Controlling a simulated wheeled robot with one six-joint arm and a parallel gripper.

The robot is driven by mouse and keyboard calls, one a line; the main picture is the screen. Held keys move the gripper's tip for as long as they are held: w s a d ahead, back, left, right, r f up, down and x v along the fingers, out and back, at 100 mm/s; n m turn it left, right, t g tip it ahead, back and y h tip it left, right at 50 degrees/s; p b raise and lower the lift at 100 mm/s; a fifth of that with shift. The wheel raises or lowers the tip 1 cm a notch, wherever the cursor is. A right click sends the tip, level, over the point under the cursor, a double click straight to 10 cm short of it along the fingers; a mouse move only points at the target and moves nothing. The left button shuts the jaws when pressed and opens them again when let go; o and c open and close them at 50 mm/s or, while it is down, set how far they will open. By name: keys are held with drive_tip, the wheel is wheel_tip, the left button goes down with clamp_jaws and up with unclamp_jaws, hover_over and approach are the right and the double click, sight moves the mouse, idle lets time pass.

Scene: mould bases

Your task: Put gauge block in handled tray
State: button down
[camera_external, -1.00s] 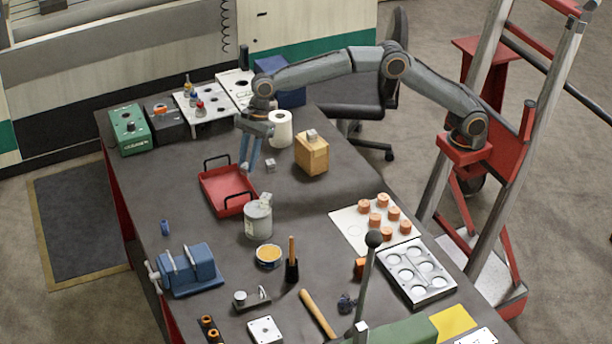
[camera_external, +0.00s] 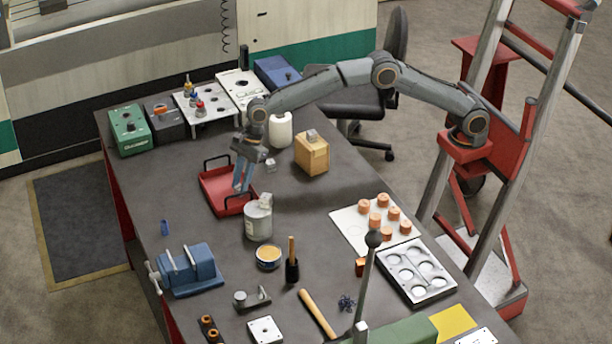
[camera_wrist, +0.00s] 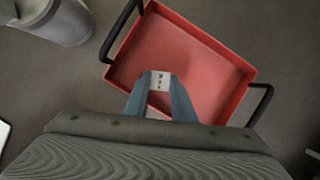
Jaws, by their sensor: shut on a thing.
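A small silver gauge block with dark markings (camera_wrist: 160,81) is pinched between the blue fingertips of my gripper (camera_wrist: 160,88). The red handled tray (camera_wrist: 195,42) lies below it in the wrist view, with a black handle at each end. In the external view my gripper (camera_external: 241,187) points down over the right part of the tray (camera_external: 212,194). The fingers hide part of the tray there, and the held block is hard to make out. The exact gap between block and tray floor cannot be told.
A grey can (camera_external: 257,223) with a light block on top stands close to the tray's near end. A white bottle (camera_external: 281,130) and a wooden block (camera_external: 312,155) stand behind to the right. A small grey cube (camera_external: 271,166) lies right of my gripper.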

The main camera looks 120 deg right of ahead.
drive_tip(key=shift+f, duration=0.2)
drive_tip(key=c, duration=1.5)
unclamp_jaws()
drive_tip(key=shift+f, duration=0.15)
drive_tip(key=b+v, duration=0.2)
drive_tip(key=v, duration=1)
drive_tip(key=shift+s, duration=0.1)
